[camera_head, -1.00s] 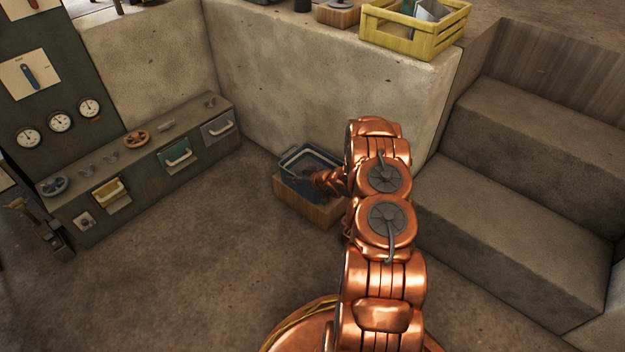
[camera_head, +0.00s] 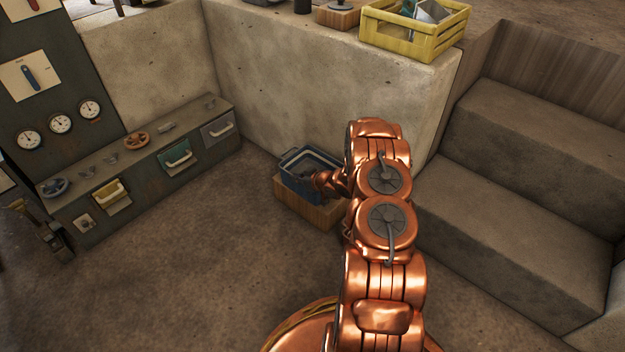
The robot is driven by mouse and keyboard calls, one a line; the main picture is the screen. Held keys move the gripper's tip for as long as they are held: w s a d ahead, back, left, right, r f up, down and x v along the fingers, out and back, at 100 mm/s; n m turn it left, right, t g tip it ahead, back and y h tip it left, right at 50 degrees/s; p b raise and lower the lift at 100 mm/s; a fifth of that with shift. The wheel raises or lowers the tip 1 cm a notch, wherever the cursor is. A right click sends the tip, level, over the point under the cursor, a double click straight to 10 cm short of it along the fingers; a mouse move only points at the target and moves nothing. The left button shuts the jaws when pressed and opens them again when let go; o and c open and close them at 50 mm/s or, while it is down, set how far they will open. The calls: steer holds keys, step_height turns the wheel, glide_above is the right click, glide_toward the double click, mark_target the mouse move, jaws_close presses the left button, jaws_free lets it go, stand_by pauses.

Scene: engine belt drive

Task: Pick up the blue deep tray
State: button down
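The blue deep tray (camera_head: 290,180) sits on a wooden block (camera_head: 318,212) on the floor, against the foot of the concrete wall. Its rim shows at the back and left, and its inside looks dark. My copper arm reaches down to it from the right. My gripper (camera_head: 312,177) is at the tray's right part, over or inside it. The fingers are small and dark against the tray, so I cannot tell if they are open, shut or touching it. The arm's wrist hides the tray's right side.
A yellow crate (camera_head: 412,36) sits on the wall ledge above. Concrete steps (camera_head: 510,215) rise at the right. The floor (camera_head: 190,265) in front is clear.

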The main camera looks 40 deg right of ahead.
steer(key=shift+r+p, duration=0.3)
steer(key=shift+r, duration=0.1)
step_height(320, 180, up, 3)
steer(key=shift+f+p, duration=0.1)
steer(key=shift+p, duration=0.65)
steer(key=s+a+p, duration=0.1)
steer(key=s+a, duration=0.3)
steer(key=a, duration=0.3)
steer(key=s+a+r+p, duration=0.1)
steer(key=s+a+p, duration=0.1)
steer(key=s+a, duration=0.2)
steer(key=a, duration=0.3)
steer(key=shift+r, duration=0.15)
